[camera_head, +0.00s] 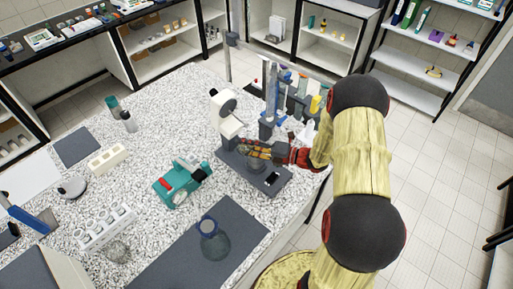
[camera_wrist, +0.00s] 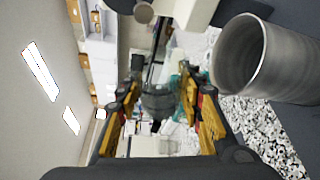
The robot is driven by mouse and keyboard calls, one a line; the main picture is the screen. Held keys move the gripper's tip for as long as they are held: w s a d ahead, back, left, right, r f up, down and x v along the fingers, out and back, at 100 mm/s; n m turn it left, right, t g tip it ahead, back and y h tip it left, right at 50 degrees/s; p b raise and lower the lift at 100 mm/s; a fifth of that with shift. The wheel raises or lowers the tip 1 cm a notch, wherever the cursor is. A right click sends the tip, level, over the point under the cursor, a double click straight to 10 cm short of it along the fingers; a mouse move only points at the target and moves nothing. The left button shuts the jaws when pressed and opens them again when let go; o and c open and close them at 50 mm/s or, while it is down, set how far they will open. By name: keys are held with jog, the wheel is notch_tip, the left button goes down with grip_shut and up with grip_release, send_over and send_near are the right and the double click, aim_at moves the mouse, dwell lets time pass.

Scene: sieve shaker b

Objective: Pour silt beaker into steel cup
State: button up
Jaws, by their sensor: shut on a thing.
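My gripper (camera_head: 260,150) is over the dark base of the white-headed stand, on the right part of the bench. In the wrist view my gripper (camera_wrist: 160,100) has its yellow and black fingers on either side of a greyish, partly see-through vessel, which I take as the silt beaker (camera_wrist: 158,102). Its tilt and contents are not clear. The steel cup (camera_wrist: 285,65) is large and close at the right of the wrist view. Its open mouth faces picture-left, and that view is rolled sideways, so the cup looks upright.
The stand with the white head (camera_head: 228,118) is beside my gripper. A teal device (camera_head: 180,182) is left of it. A blue-rimmed glass vessel (camera_head: 212,242) stands on a dark mat (camera_head: 170,268) in front. Bottles and a blue burette-like column (camera_head: 270,100) stand behind my gripper.

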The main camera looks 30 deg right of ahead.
aim_at(241, 154)
jog(key=shift+s+a+f+n+b, duration=0.1)
jog(key=shift+s+a+n+b, duration=0.05)
jog(key=shift+a+n+b, duration=0.25)
jog(key=shift+r+n+h+p, duration=0.3)
jog(key=shift+r+n+p, duration=0.15)
jog(key=shift+p, duration=0.3)
jog(key=shift+f+n+h, duration=0.35)
jog(key=shift+n+h, duration=0.05)
jog(key=shift+n, duration=0.25)
jog(key=shift+r+n+h, duration=0.4)
jog(key=shift+n, duration=0.4)
jog(key=shift+s+a+f+n+h+b, duration=0.15)
jog(key=shift+a+f+n+h+b, duration=0.1)
jog(key=shift+f+n+h+b, duration=0.5)
jog(key=f+b, duration=0.1)
jog(key=a+f+n+b, duration=0.1)
jog(key=shift+s+b, duration=0.15)
jog(key=shift+b, duration=0.25)
jog(key=a+f+n+b, duration=0.1)
jog(key=b, duration=0.2)
jog(key=s+a+f+n+h+b, duration=0.1)
jog(key=f+b, duration=0.1)
jog(key=b, duration=0.2)
jog(key=a+f+n+h+b, duration=0.1)
jog(key=b, duration=0.3)
jog(key=shift+s+f+n+t+h, duration=0.15)
jog(key=shift+f+n+t+h, duration=0.1)
jog(key=shift+f+t, duration=0.05)
jog(key=shift+a, duration=0.15)
